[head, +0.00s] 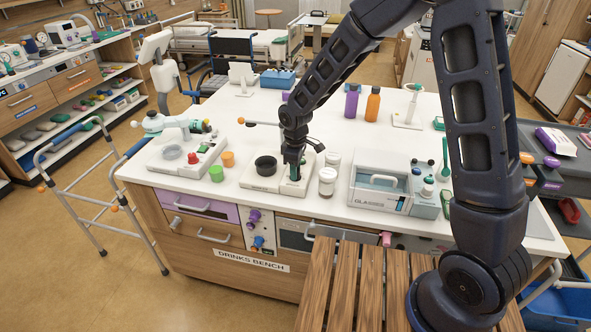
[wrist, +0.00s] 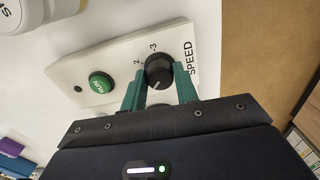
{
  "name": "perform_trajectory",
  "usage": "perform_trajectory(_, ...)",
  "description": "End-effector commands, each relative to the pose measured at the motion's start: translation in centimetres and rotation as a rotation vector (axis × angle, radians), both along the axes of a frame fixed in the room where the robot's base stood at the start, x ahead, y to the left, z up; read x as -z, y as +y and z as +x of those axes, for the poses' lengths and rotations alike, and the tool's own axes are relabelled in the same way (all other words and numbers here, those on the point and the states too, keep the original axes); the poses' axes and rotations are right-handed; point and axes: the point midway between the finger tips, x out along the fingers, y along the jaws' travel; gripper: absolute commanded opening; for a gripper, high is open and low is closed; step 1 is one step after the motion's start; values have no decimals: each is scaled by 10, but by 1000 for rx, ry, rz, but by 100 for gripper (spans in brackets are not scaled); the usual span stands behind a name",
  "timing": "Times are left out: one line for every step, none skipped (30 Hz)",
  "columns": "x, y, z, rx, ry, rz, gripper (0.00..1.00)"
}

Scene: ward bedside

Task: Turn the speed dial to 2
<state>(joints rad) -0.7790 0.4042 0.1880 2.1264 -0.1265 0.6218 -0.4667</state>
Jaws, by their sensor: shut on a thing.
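The speed dial (wrist: 160,70) is a black ridged knob on a white panel (wrist: 105,52) in the wrist view. "SPEED" is printed to its right, with a "3" above it and a "2" at its upper left. My gripper (wrist: 160,86) has its green fingers on either side of the knob and is shut on it. The fingers hide the lower side of the dial and any numbers there. I cannot clearly read where its pointer stands. In the head view my gripper (head: 294,172) reaches down onto the white device (head: 257,181), and the dial is hidden.
A green RUN button (wrist: 101,85) sits close to the dial. On the bench, a black round part (head: 265,165) is left of my gripper and white jars (head: 327,182) stand right of it.

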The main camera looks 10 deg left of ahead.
Motion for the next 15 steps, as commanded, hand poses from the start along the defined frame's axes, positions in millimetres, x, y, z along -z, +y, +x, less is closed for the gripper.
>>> perform_trajectory(-1,1,0,44,-1,2,7)
perform_trajectory(-1,1,0,72,-1,2,7)
perform_trajectory(-1,1,0,110,-1,2,7)
perform_trajectory(-1,1,0,139,-1,2,7)
perform_trajectory(-1,1,0,167,-1,2,7)
perform_trajectory(-1,1,0,205,-1,2,7)
perform_trajectory(-1,1,0,234,-1,2,7)
perform_trajectory(-1,1,0,262,-1,2,7)
perform_trajectory(-1,1,0,300,-1,2,7)
perform_trajectory(-1,1,0,329,-1,2,7)
perform_trajectory(-1,1,0,357,-1,2,7)
perform_trajectory(-1,1,0,395,-1,2,7)
perform_trajectory(-1,1,0,423,-1,2,7)
perform_trajectory(-1,1,0,452,-1,2,7)
perform_trajectory(-1,1,0,490,-1,3,7)
